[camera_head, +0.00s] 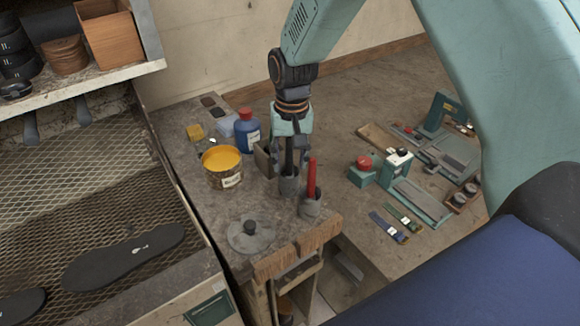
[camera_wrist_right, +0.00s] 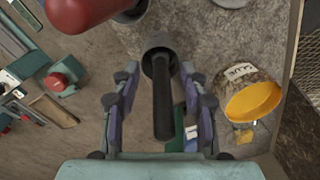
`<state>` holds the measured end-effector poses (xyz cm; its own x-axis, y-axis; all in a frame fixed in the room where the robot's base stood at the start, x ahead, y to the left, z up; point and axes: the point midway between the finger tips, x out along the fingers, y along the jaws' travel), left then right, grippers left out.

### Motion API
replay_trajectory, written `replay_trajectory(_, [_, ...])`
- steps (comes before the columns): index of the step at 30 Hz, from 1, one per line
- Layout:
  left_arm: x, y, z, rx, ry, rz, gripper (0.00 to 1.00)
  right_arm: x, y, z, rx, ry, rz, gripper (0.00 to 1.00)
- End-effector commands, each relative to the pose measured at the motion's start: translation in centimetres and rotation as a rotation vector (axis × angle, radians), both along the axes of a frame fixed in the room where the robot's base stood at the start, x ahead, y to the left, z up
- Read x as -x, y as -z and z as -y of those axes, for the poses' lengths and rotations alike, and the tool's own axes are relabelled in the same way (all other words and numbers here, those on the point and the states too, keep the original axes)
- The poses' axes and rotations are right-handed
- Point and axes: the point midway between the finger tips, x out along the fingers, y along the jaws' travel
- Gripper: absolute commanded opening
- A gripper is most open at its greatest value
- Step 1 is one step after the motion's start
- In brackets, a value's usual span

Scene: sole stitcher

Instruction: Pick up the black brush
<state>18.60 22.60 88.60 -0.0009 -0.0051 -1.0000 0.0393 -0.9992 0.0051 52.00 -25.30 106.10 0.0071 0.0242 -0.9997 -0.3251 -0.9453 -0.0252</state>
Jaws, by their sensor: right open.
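The black brush (camera_wrist_right: 163,105) stands with its dark handle up in a grey cup (camera_head: 289,186) near the front of the small bench. My right gripper (camera_head: 291,156) points down over this cup, with the handle between its fingers. In the right wrist view the right gripper (camera_wrist_right: 160,82) is open, one finger on each side of the handle, with gaps showing. The brush's lower end is hidden in the cup. My left gripper is not in view.
A red-handled tool (camera_head: 312,178) stands in a second cup (camera_head: 311,206) close at the right. A yellow glue can (camera_head: 222,168), a blue bottle (camera_head: 247,133) and a round grey lid (camera_head: 250,237) are on the same bench. A machine (camera_head: 397,170) sits farther right.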

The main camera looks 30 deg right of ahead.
Motion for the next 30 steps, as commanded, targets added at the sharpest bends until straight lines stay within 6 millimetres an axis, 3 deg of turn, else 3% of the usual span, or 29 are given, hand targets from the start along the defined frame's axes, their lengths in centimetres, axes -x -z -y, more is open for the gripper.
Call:
replay_trajectory(7, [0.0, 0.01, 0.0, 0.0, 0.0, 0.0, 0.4, -0.17, 0.25, 0.14, 0.0, 0.001, 0.0, 0.44])
replay_trajectory(23, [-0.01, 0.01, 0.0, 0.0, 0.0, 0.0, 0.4, -0.21, 0.21, 0.17, 0.0, 0.001, 0.0, 0.0])
replay_trajectory(30, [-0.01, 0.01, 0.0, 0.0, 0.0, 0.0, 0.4, -0.21, 0.2, 0.17, 0.0, 0.001, 0.0, 0.0])
